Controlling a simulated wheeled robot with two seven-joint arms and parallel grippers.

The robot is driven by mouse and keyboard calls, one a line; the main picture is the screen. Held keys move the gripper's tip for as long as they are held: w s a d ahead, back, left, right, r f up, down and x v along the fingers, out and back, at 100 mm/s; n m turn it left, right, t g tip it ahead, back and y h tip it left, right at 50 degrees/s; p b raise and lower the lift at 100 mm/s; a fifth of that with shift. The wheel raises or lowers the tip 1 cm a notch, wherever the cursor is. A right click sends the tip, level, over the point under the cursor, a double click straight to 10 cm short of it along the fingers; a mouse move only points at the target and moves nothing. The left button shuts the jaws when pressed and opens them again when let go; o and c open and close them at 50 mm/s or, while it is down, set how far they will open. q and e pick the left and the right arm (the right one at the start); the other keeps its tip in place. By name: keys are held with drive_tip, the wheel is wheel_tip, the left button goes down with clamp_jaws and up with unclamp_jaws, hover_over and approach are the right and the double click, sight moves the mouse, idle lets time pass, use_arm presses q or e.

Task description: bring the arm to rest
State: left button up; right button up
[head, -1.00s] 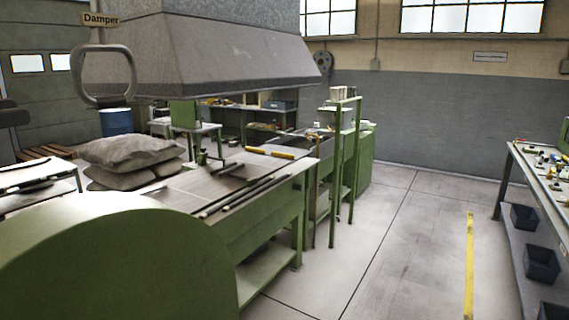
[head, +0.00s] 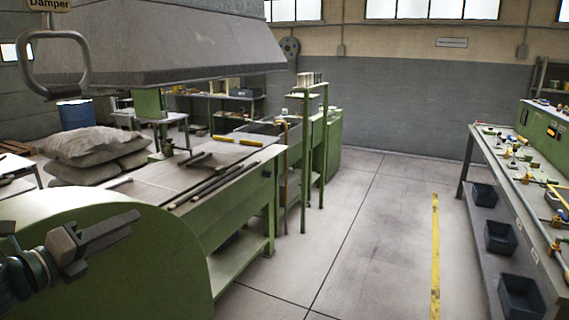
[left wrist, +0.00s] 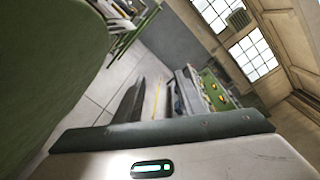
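My left gripper (head: 134,222) is at the lower left of the head view, in front of the rounded green machine housing (head: 165,262). Its dark fingers point right and a little up. In the left wrist view the two fingers (left wrist: 150,92) stand apart, with the floor showing between them and nothing held. The gripper looks clear of the housing, though the exact distance cannot be told. My right arm and gripper are not in view.
A green workbench (head: 232,205) with dark bars stands beyond the housing. A damper handle (head: 53,88) hangs at the upper left. A long bench (head: 487,160) with blue-grey bins (head: 500,238) lines the right. The floor (head: 375,215) between them is clear.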

use_arm(q)
drive_tip(key=s+d+f+n+g+y, duration=0.1)
drive_tip(key=s+d+f+n+y, duration=0.15)
drive_tip(key=f+n, duration=0.55)
drive_tip(key=s+d+f+n+g+y, duration=0.1)
drive_tip(key=s+d+f+n+g, duration=0.2)
drive_tip(key=f, duration=0.9)
drive_tip(key=s+d+f+n+y, duration=0.2)
drive_tip(key=s+f+n, duration=0.35)
drive_tip(key=f, duration=0.45)
drive_tip(key=s+d+f+n+g, duration=0.35)
drive_tip(key=s+f+n, duration=0.35)
drive_tip(key=s, duration=0.5)
drive_tip(key=s+d+f+n+g, duration=0.3)
drive_tip(key=s+f+n+g, duration=0.15)
drive_tip(key=s+f, duration=0.5)
wheel_tip(320, 180, down, 23)
drive_tip(key=d, duration=0.2)
drive_tip(key=s+f, duration=0.5)
drive_tip(key=f, duration=0.4)
drive_tip(key=s+a+f+m, duration=0.1)
drive_tip(key=s+f, duration=0.5)
drive_tip(key=f, duration=0.3)
drive_tip(key=shift+f, duration=0.3)
